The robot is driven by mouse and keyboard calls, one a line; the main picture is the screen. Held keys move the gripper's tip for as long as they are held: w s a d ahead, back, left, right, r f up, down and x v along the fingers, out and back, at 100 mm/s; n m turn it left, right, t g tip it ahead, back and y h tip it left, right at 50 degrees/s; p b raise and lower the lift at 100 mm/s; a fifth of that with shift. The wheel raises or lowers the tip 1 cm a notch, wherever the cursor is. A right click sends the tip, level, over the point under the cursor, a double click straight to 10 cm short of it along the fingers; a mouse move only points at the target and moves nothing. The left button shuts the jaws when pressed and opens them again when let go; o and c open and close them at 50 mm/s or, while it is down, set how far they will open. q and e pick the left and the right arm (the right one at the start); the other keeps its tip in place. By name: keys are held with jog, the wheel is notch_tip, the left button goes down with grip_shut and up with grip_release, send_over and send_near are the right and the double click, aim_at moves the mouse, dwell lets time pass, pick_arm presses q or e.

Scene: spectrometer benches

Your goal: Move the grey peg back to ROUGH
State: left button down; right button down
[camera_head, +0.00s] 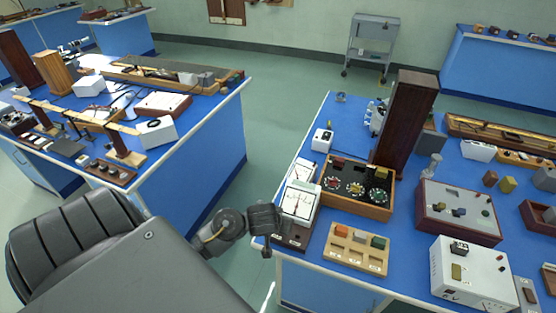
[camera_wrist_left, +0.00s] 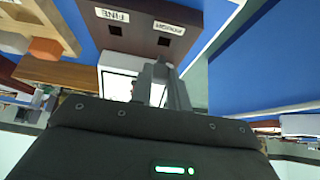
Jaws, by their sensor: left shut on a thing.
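My left gripper (camera_head: 266,248) hangs just left of the dark brown meter box (camera_head: 290,238) at the near left corner of the right bench. In the left wrist view, its fingers (camera_wrist_left: 161,72) are shut on a small grey thing, apparently the grey peg; the fingers hide most of it. Beyond the fingertips, the brown box face shows upside down, with a FINE label (camera_wrist_left: 112,16) and a ROUGH label (camera_wrist_left: 168,27). A dark square hole (camera_wrist_left: 115,31) lies by FINE and another (camera_wrist_left: 164,41) by ROUGH; both look empty. The fingertips look apart from both holes. My right gripper is not visible.
A wooden tray (camera_head: 345,262) with orange, grey and green blocks lies right of the meter box. A wooden box (camera_head: 384,212) with round dials and a tall dark column (camera_head: 408,120) stand behind. Clear floor (camera_head: 262,140) separates the two benches.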

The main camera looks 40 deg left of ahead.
pick_arm(q)
jog(key=shift+f+b, duration=0.95)
jog(key=shift+f, duration=0.35)
jog(key=shift+s+d+f, duration=0.1)
jog(key=shift+s, duration=0.05)
jog(key=c, duration=1.3)
grip_release()
jog(key=shift+w, duration=0.2)
jog(key=shift+o, duration=0.2)
jog(key=shift+s+r, duration=0.15)
jog(key=shift+r, duration=0.2)
jog(key=p+v, duration=0.4)
jog(key=v, duration=0.6)
